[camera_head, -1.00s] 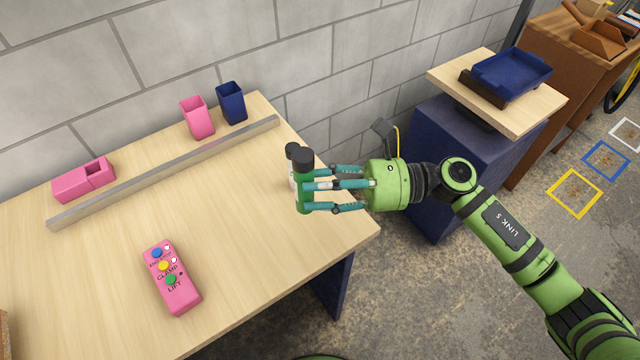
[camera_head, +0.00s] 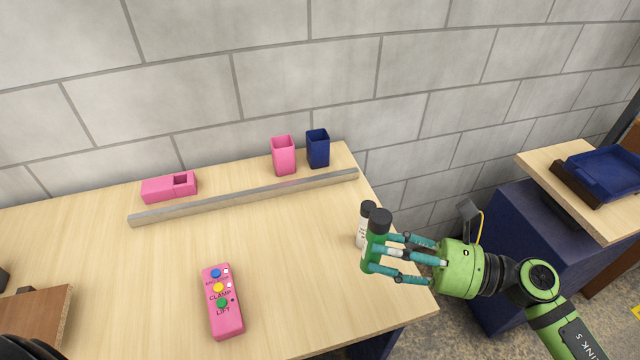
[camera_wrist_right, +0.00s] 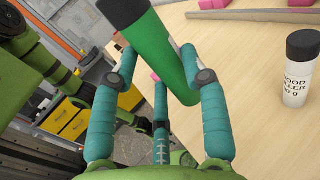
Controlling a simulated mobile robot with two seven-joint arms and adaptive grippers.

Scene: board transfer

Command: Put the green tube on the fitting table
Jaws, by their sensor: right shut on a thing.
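The green tube (camera_head: 373,255) with a dark cap is upright in my right gripper (camera_head: 385,257), over the right end of the wooden table (camera_head: 300,260). The right gripper is shut on the tube, and its teal fingers wrap around it. In the right wrist view the green tube (camera_wrist_right: 163,57) fills the space between the fingers. A white bottle with a black cap (camera_head: 362,229) stands on the table just behind the tube; it also shows in the right wrist view (camera_wrist_right: 298,75). I cannot tell whether the tube touches the table. My left gripper is not in view.
A pink button box (camera_head: 222,315) lies on the table. A metal rail (camera_head: 245,197) runs along the back, with a pink block (camera_head: 168,190), a pink cup (camera_head: 283,157) and a blue cup (camera_head: 318,150) behind it. A blue tray (camera_head: 605,172) sits on a stand at right.

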